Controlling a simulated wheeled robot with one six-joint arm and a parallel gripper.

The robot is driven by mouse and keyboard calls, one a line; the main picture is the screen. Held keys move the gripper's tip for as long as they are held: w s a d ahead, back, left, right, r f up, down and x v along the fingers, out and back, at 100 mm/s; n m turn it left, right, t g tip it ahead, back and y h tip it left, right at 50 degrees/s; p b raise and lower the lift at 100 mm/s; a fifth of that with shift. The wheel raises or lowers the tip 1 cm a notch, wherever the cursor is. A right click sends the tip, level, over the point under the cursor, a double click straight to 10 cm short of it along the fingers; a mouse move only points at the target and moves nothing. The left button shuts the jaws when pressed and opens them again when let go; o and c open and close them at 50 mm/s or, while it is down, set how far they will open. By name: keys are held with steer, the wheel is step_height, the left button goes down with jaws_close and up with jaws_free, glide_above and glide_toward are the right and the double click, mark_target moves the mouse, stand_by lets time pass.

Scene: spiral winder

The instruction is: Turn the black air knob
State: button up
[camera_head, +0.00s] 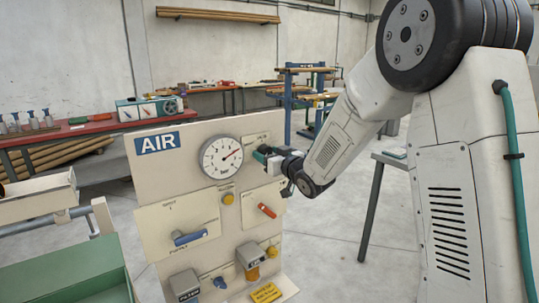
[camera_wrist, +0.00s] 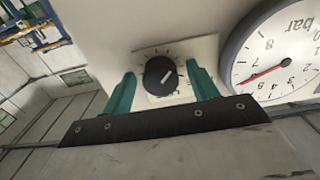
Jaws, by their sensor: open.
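The black air knob (camera_wrist: 161,76) shows in the wrist view as a round dial with a white pointer line, on a pale square plate with tick marks. My gripper (camera_wrist: 161,88) is open, with one green finger on each side of the knob and a visible gap to it. In the head view my gripper (camera_head: 262,154) is at the upper right of the AIR panel (camera_head: 147,205), and it hides the knob there.
A round pressure gauge (camera_head: 221,156) sits just left of my gripper in the head view; its dial (camera_wrist: 284,60) is close beside the right finger in the wrist view. A red lever (camera_head: 267,210), a blue lever (camera_head: 188,238) and a yellow button (camera_head: 228,198) are lower on the panel.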

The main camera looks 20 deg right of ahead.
steer(key=c, duration=1)
steer(key=n, duration=0.3)
steer(key=shift+d+n, duration=0.1)
steer(key=shift+n, duration=0.3)
steer(key=n, duration=0.3)
steer(key=shift+n, duration=0.3)
steer(key=n, duration=0.3)
steer(key=shift+n, duration=2.1)
